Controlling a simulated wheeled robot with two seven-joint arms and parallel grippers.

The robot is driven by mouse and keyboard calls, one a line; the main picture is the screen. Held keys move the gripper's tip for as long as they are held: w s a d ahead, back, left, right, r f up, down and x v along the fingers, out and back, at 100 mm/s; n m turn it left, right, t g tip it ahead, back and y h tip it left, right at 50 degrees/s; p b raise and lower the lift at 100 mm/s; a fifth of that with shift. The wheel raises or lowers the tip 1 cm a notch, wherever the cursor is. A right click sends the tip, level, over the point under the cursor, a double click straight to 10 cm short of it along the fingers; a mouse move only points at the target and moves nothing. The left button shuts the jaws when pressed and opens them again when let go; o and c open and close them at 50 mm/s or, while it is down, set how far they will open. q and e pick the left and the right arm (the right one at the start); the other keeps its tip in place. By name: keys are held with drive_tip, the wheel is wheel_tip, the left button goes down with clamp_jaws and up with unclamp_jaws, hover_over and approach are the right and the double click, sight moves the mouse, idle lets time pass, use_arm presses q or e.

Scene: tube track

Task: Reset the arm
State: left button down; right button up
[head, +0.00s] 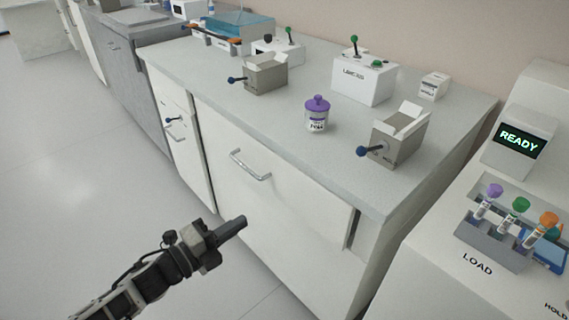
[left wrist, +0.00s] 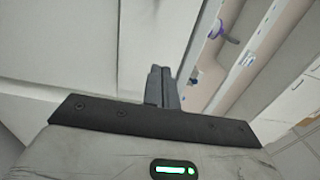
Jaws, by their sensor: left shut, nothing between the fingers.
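My left gripper (head: 236,226) is shut and empty. It hangs over the floor in front of the white cabinet, apart from the drawer handle. In the left wrist view its two fingers (left wrist: 162,86) are together with nothing between them. My right gripper is in neither view.
The white cabinet (head: 270,205) has a metal drawer handle (head: 250,165). On its counter (head: 290,100) stand a purple-lidded jar (head: 317,115), a grey box with a blue-knobbed lever (head: 395,140), a similar box (head: 265,76) and a white box (head: 362,82). A tube rack (head: 492,246) sits at right. The floor (head: 90,150) at left is clear.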

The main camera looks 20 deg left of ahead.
use_arm(q)
drive_tip(key=s+d+r+n+g+y+p, duration=0.1)
drive_tip(key=s+d+n+p, duration=0.3)
drive_tip(key=n, duration=0.7)
drive_tip(key=s+d+r+n+g+y+p, duration=0.2)
drive_tip(key=s+d+n+g+y+p, duration=0.2)
drive_tip(key=s+n, duration=0.4)
drive_tip(key=d+n+p, duration=0.1)
drive_tip(key=d+n, duration=0.1)
drive_tip(key=n, duration=0.1)
drive_tip(key=shift+s+y, duration=0.3)
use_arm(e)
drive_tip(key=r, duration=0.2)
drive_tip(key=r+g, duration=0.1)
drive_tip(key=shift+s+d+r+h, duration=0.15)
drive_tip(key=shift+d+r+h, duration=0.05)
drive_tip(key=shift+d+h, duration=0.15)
